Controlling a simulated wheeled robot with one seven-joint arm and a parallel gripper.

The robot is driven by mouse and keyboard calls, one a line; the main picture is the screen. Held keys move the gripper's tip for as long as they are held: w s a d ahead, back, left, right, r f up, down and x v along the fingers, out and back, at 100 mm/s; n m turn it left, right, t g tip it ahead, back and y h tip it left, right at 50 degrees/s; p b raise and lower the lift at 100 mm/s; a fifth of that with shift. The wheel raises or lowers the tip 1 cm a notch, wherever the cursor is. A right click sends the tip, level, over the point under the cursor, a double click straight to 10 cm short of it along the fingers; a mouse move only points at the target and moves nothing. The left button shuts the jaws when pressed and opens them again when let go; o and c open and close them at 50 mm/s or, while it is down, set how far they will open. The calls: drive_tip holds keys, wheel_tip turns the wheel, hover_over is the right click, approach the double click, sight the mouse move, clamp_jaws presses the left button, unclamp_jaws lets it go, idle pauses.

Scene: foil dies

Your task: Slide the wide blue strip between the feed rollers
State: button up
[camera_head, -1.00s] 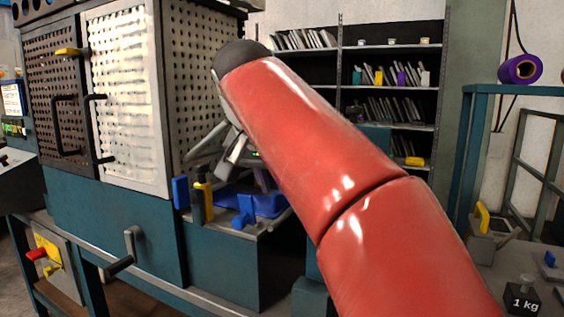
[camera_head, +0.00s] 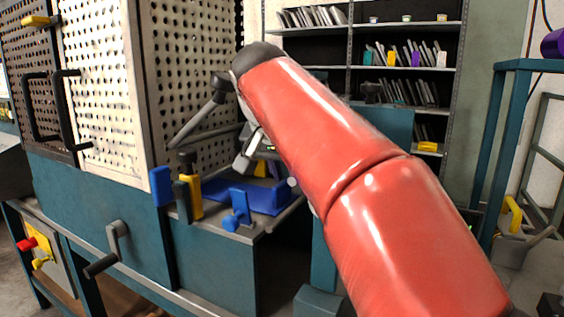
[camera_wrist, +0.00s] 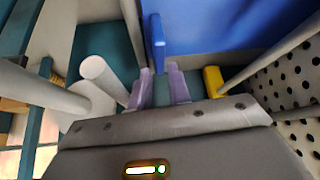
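The wide blue strip (camera_head: 262,200) lies flat on the machine's side ledge, partly behind my red arm. It fills the upper part of the wrist view (camera_wrist: 220,22). A thin blue upright tab (camera_wrist: 157,42) stands at its left edge there. My gripper (camera_wrist: 161,76) has its two purple fingers apart, with the tab's near end at or just beyond the fingertips. I see no grip on it. In the head view my gripper is mostly hidden by the arm. A grey rod (camera_head: 284,214) runs along the ledge's right edge; I cannot tell whether it is a feed roller.
A blue clamp-like piece (camera_head: 236,210), a yellow post (camera_head: 195,196) and a blue upright block (camera_head: 160,186) stand at the ledge's front. A perforated panel (camera_head: 200,60) rises behind. A crank (camera_head: 105,250) juts out below. A yellow block (camera_wrist: 213,82) is right of the fingers.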

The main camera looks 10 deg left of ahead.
sight(286, 179)
drive_tip(key=shift+x, duration=1.65)
clamp_jaws()
drive_tip(key=shift+a+r, duration=0.1)
drive_tip(key=shift+a, duration=0.05)
drive_tip(key=shift+w+a+p, duration=0.55)
drive_tip(key=shift+a+p, duration=0.25)
drive_tip(key=shift+a, duration=0.1)
drive_tip(key=shift+w+a, duration=0.4)
drive_tip(key=shift+a, duration=0.25)
drive_tip(key=shift+w+a, duration=0.35)
drive_tip(key=shift+a, duration=0.3)
drive_tip(key=shift+w+a, duration=0.4)
drive_tip(key=shift+a, duration=0.3)
drive_tip(key=shift+w, duration=0.15)
